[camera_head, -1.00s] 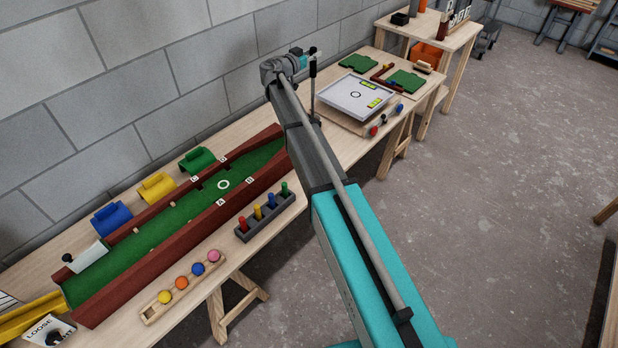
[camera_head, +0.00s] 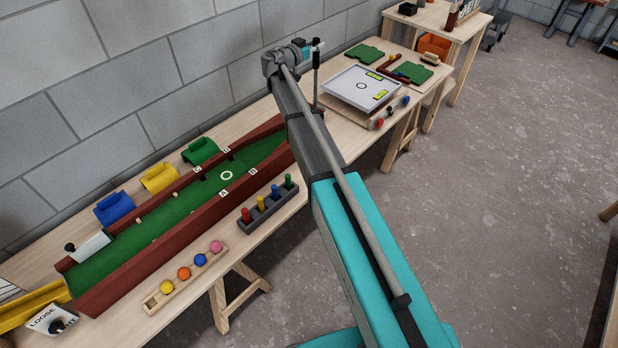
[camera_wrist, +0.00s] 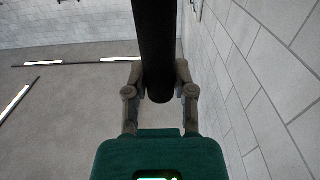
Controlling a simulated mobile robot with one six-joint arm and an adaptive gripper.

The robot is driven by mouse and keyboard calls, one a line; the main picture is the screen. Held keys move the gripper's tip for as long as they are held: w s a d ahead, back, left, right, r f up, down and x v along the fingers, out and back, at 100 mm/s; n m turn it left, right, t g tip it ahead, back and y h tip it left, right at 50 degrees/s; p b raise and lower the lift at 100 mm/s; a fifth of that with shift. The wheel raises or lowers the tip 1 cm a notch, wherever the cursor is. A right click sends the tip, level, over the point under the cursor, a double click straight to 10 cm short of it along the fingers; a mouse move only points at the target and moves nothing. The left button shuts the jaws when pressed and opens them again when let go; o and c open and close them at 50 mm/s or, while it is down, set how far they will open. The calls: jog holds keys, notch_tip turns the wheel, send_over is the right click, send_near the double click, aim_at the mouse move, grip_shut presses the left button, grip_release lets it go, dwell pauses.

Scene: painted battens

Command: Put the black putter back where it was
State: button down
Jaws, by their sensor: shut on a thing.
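My gripper (camera_head: 316,46) is at the end of the outstretched arm, above the back part of the long table. It is shut on the black putter (camera_head: 316,78), a dark upright stick that hangs down from the jaws. In the wrist view the putter (camera_wrist: 154,40) is a thick black shaft between the two fingers of my gripper (camera_wrist: 160,78).
A green putting lane (camera_head: 180,208) with red-brown walls lies left of my arm. A peg rack (camera_head: 268,204) and a ball rack (camera_head: 186,278) stand before it. A white board (camera_head: 361,90) lies right of the putter. Grey block wall runs behind; floor at right is open.

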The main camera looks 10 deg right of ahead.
jog(key=s+a+f+b, duration=0.2)
jog(key=s, duration=0.7)
jog(key=s+a+f+b, duration=0.1)
jog(key=s+a+f, duration=0.1)
jog(key=s, duration=0.7)
jog(key=s+a+f+b, duration=0.2)
jog(key=s+a, duration=0.1)
jog(key=s, duration=0.7)
jog(key=shift+a+t+b, duration=0.15)
jog(key=shift+t+b, duration=0.15)
jog(key=shift+b, duration=0.05)
jog(key=w+d+f+b, duration=0.2)
jog(key=w+f+b, duration=0.7)
jog(key=w, duration=0.4)
